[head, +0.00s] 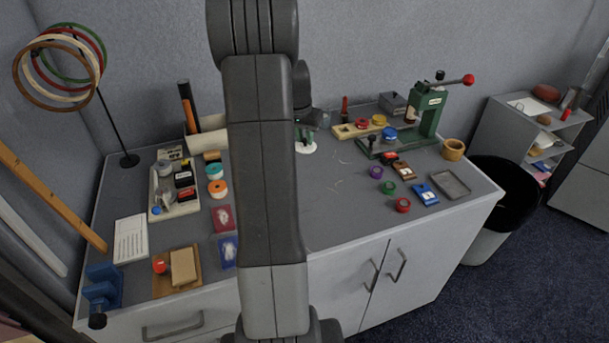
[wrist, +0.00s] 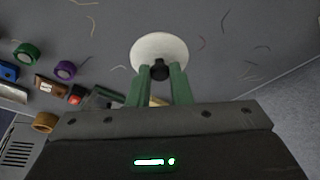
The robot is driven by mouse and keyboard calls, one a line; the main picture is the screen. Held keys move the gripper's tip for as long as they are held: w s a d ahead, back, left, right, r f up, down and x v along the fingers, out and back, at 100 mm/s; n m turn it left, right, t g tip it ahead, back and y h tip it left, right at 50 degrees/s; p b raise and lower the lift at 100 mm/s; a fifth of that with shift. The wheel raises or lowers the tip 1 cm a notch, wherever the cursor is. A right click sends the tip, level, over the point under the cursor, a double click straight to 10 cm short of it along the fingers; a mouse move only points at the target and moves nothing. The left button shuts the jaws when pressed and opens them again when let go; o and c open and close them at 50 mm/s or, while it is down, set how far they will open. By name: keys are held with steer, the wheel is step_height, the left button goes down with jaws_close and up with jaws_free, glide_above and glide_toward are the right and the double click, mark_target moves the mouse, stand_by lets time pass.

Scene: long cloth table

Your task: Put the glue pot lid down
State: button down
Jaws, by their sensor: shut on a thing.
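The glue pot lid is a round white disc with a black knob, seen in the wrist view (wrist: 160,48) and in the head view (head: 306,149). My gripper (wrist: 160,72) has its green fingers shut on the black knob. In the head view my gripper (head: 303,136) is over the back middle of the table, with the lid under it. My arm hides part of the table beside it. I cannot tell whether the lid touches the table.
The grey table (head: 340,205) is bare just right of the lid. Further right are a purple ring (head: 376,172), a green press (head: 428,115) and an ochre pot (head: 453,149). A wooden board (head: 342,130) lies behind. A tray (head: 157,208) stands at left.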

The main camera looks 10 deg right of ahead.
step_height(320, 180, down, 10)
steer(key=shift+r+p, duration=0.1)
steer(key=shift+p, duration=0.25)
steer(key=shift+f, duration=0.25)
steer(key=c, duration=1.3)
jaws_free()
steer(key=shift+r, duration=0.1)
steer(key=shift+r, duration=0.25)
steer(key=v, duration=1.2)
steer(key=shift+f, duration=0.15)
